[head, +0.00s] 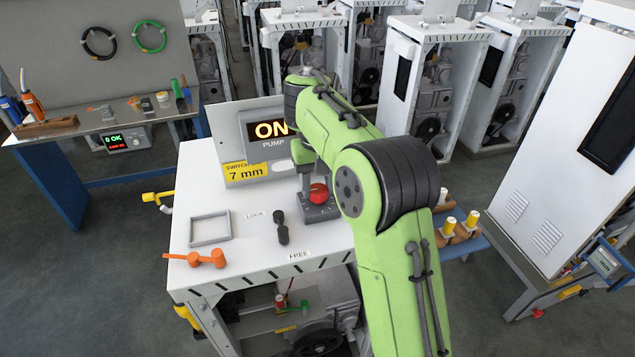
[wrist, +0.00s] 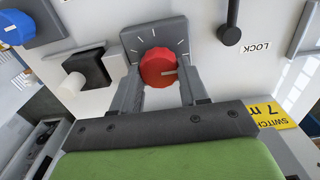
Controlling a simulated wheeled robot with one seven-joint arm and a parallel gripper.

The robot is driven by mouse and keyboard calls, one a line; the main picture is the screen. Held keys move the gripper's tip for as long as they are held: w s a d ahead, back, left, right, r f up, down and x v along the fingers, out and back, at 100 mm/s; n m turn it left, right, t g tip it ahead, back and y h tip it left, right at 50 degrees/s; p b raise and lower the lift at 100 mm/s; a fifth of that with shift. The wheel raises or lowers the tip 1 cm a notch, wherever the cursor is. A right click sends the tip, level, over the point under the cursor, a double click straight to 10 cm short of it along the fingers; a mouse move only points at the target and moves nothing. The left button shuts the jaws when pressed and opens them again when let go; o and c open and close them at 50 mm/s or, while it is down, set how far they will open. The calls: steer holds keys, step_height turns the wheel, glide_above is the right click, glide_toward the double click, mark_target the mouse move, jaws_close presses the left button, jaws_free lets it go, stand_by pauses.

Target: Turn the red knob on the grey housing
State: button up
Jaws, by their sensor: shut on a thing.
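The red knob (wrist: 158,68) sits on the grey housing (wrist: 140,34), which has white tick marks around the knob. In the head view the red knob (head: 319,193) and grey housing (head: 321,212) are on the white cabinet top, partly under my arm. My gripper (wrist: 160,84) is shut on the red knob, one grey finger at each side. A pale pointer line on the knob points to the right in the wrist view. In the head view my arm hides most of my gripper.
A pump panel (head: 234,134) reading ON stands behind the housing. A black lever (head: 281,228) between LOCK and FREE labels, a grey square frame (head: 210,228) and an orange handle (head: 198,259) are to the left. A blue knob (wrist: 25,27) and black switch (wrist: 88,70) sit beside the housing.

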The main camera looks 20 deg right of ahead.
mark_target(318, 188)
steer(key=m, duration=0.4)
steer(key=o, duration=1.1)
steer(key=shift+c, duration=0.2)
step_height(318, 188, up, 16)
steer(key=p, duration=0.6)
steer(key=shift+d+f, duration=0.1)
